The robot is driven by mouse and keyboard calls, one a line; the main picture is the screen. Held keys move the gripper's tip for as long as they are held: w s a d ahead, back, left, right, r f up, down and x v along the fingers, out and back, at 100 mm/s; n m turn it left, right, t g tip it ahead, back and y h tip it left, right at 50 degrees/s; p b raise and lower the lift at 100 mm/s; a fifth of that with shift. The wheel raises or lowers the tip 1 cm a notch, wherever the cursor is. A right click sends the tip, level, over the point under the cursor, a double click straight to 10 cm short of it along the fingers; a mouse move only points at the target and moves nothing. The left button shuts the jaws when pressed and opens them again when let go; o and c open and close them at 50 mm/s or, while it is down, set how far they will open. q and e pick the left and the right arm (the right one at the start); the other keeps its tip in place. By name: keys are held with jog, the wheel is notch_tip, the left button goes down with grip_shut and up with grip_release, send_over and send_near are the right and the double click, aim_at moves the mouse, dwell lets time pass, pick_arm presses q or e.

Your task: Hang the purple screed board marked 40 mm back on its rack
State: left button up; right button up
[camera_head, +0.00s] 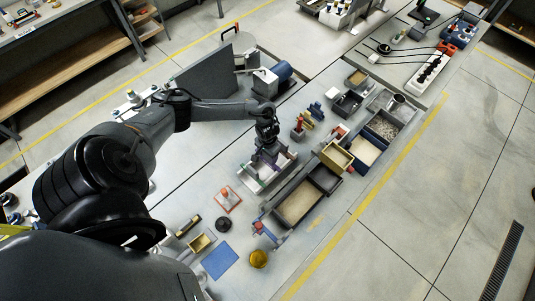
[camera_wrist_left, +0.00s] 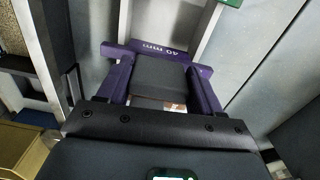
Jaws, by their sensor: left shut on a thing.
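The purple screed board (camera_wrist_left: 122,49) shows in the left wrist view, with "40 mm" readable on its top bar. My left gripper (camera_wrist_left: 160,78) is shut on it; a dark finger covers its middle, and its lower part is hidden. In the head view my left gripper (camera_head: 268,146) points down over a pale open-topped tank (camera_head: 289,161); the board is too small there to make out clearly. Upright red (camera_head: 298,128), yellow (camera_head: 307,118) and blue (camera_head: 316,109) pieces stand in a row behind the tank. I cannot tell for sure whether they mark the rack. My right gripper is out of view.
A gravel-filled bin (camera_head: 299,203) and a yellow tray (camera_head: 336,157) lie right of the tank. A tall grey panel (camera_head: 207,84) and a blue motor (camera_head: 284,71) stand behind my arm. A red-topped stand (camera_head: 228,200) and a blue mat (camera_head: 219,262) are in front.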

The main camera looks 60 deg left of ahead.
pick_arm(q)
jog(key=shift+f+b, duration=0.4)
jog(key=shift+f, duration=0.5)
jog(key=o, duration=1.3)
jog(key=shift+r, duration=0.1)
jog(key=shift+o, duration=0.2)
notch_tip(320, 180, up, 9)
jog(key=shift+r+p, duration=0.1)
jog(key=shift+p, duration=0.2)
jog(key=shift+r, duration=0.8)
